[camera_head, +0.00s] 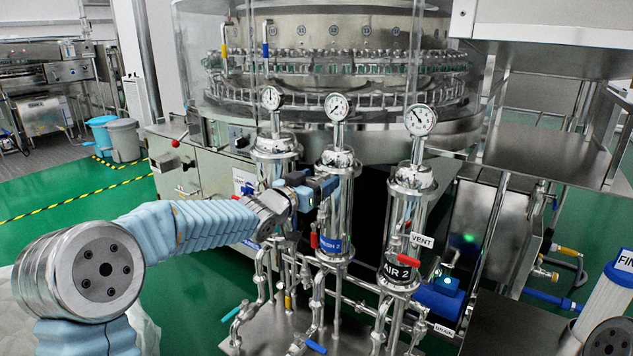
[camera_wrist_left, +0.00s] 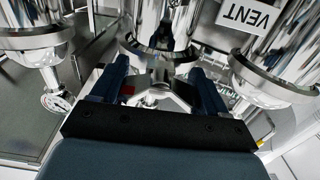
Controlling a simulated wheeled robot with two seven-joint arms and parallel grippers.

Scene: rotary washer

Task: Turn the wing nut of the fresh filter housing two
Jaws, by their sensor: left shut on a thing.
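The fresh filter housing two (camera_head: 338,225) is the middle of three steel upright housings, with a blue label partly reading "FRESH 2". My left gripper (camera_head: 326,190) reaches it from the left at its upper body, below the gauge. In the left wrist view, the dark blue fingers of my left gripper (camera_wrist_left: 159,78) stand on either side of a shiny metal wing nut (camera_wrist_left: 163,98) in front of the housing (camera_wrist_left: 160,30). The gripper is shut on the wing nut. The nut is hidden behind the gripper in the head view. My right gripper is not in view.
The AIR 2 housing (camera_head: 401,230) with a VENT tag (camera_head: 422,240) stands close on the right. Another housing (camera_head: 275,150) stands on the left, behind my gripper. Pipes and valves (camera_head: 320,300) fill the space below. Pressure gauges (camera_head: 338,106) sit above.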

